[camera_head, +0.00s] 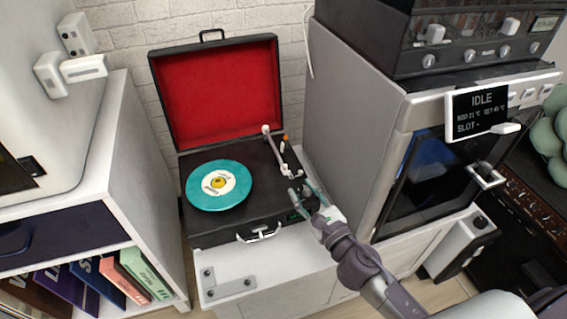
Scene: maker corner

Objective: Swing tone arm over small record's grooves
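A black suitcase record player with a red-lined lid (216,95) stands open on a white cabinet. A small teal record (219,194) with a cream label and yellow centre lies on its left side. The silver tone arm (279,152) is at the right of the deck, beside the record and apart from it. My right gripper (304,190) is at the deck's right front, close to the lower end of the tone arm. Its fingers look spread, with nothing seen between them; contact with the tone arm cannot be told. My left gripper is not in view.
A grey machine with a glass door and an IDLE display (482,108) stands close on the right. A white shelf (108,190) with upright record sleeves stands on the left. A metal bracket plate (229,287) lies on the cabinet front.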

